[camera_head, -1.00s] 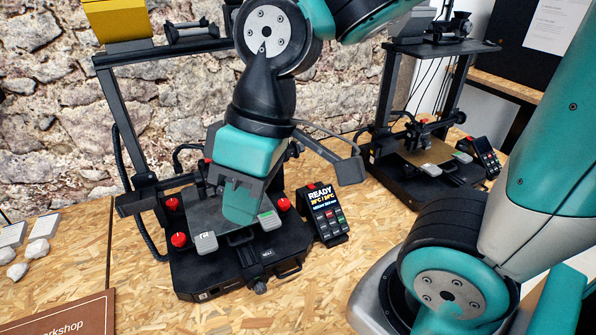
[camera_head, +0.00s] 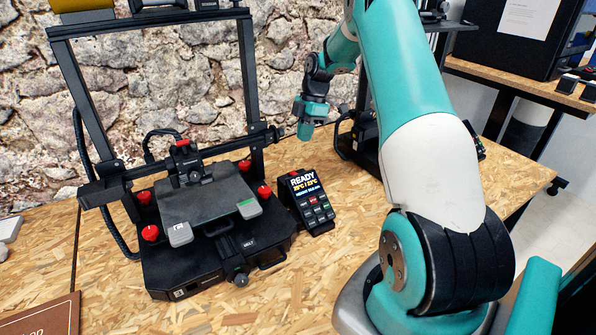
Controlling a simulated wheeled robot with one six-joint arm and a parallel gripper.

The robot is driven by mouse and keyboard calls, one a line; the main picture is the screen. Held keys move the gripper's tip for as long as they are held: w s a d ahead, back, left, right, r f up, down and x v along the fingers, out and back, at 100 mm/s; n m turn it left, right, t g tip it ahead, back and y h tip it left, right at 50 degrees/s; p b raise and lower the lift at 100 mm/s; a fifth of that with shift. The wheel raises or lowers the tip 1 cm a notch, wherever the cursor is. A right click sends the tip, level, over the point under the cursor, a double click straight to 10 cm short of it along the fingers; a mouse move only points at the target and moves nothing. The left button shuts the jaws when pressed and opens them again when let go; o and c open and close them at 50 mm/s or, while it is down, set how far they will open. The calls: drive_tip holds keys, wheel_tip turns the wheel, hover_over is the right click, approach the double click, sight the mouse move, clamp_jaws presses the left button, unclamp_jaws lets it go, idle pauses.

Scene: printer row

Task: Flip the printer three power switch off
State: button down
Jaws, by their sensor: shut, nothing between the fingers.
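A black open-frame printer (camera_head: 215,266) stands at the left on the wooden bench, with a grey bed and several red knobs. Its control box (camera_head: 318,228) stands at its right and its screen reads READY. A small red part (camera_head: 294,173) shows on top of this box; I cannot tell if it is a power switch. A second printer (camera_head: 345,148) stands behind, mostly hidden by my arm. I cannot tell which one is printer three. My gripper (camera_head: 305,132) is shut and empty, pointing down beyond the control box, right of the front printer's frame.
A stone wall (camera_head: 215,85) is behind the bench. A brown sign (camera_head: 50,318) lies at the lower left. The bench top (camera_head: 300,285) is bare in front of the control box. A black enclosure (camera_head: 500,45) stands on another table at the upper right.

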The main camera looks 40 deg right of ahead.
sight(294, 174)
drive_tip(key=shift+d+f, duration=0.2)
drive_tip(key=shift+d, duration=0.15)
drive_tip(key=p+x, duration=0.1)
drive_tip(key=x, duration=0.9)
drive_tip(key=shift+p, duration=0.4)
